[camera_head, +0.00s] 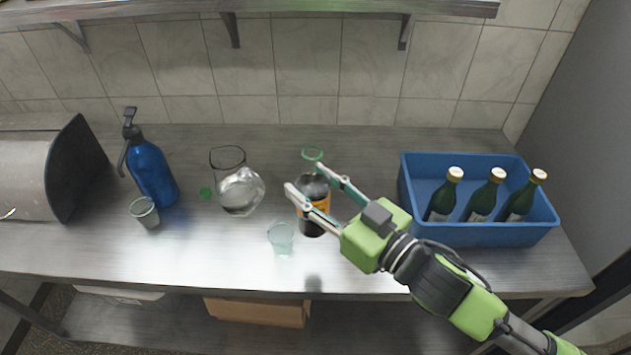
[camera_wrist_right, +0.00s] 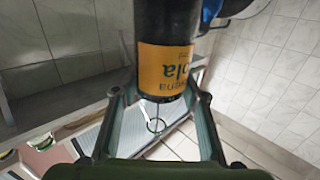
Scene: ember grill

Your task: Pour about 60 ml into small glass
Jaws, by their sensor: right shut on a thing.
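My right gripper (camera_head: 305,178) is shut on a dark bottle with an orange label (camera_head: 320,203). The bottle looks roughly upright in the head view; I cannot tell whether its base touches the counter. In the right wrist view the cola bottle (camera_wrist_right: 166,58) stands between the two fingers (camera_wrist_right: 161,105). A small, pale greenish glass (camera_head: 282,238) stands on the counter just left of and nearer than the bottle. Its contents are too faint to tell. My left gripper is not in view.
A green-rimmed glass (camera_head: 313,154) is behind. A blue crate (camera_head: 480,234) with three green bottles stands right.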

